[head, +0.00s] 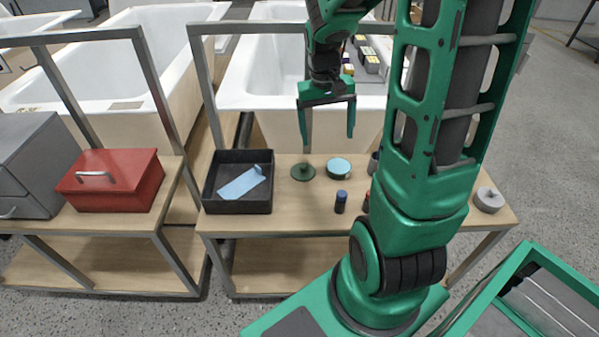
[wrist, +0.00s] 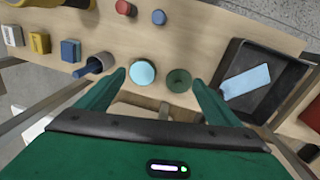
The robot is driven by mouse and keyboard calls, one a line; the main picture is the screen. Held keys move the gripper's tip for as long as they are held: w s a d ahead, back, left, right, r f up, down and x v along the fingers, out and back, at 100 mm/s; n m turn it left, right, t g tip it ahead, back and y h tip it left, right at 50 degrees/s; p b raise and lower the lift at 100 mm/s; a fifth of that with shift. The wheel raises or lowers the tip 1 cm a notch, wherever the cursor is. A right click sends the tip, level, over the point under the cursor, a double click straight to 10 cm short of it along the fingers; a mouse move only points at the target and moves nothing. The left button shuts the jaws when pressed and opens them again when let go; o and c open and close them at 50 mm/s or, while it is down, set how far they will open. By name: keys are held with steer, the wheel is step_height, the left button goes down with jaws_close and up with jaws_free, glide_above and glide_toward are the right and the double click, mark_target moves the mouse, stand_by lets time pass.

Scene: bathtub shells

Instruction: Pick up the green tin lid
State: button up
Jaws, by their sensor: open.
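The green tin lid (head: 303,171) is a dark green disc with a small knob, lying flat on the wooden bench between the black tray and a light blue round tin. It also shows in the wrist view (wrist: 178,80), just inside the right-hand finger. My gripper (head: 328,140) is open and empty above the bench, fingers pointing down. In the wrist view, my gripper (wrist: 160,85) has its fingers spread, with the blue tin (wrist: 143,72) and the lid both appearing between them. The blue tin (head: 339,168) stands close to the right of the lid.
A black tray (head: 237,206) holding a light blue piece is left of the lid. A dark blue cylinder (head: 341,201) stands in front, and a grey round object (head: 488,199) is at the bench's right end. A red toolbox (head: 110,190) sits on the left bench. White bathtubs (head: 270,65) stand behind.

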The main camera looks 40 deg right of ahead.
steer(key=w+f+y, duration=0.1)
steer(key=w+f, duration=0.7)
steer(key=w, duration=0.1)
glide_above(302, 165)
step_height(302, 165, down, 5)
steer(key=shift+w+r, duration=0.1)
steer(key=shift+f, duration=3.15)
steer(key=shift+c, duration=0.3)
steer(key=c, duration=1.1)
steer(key=shift+o, duration=0.2)
steer(key=shift+r, duration=0.1)
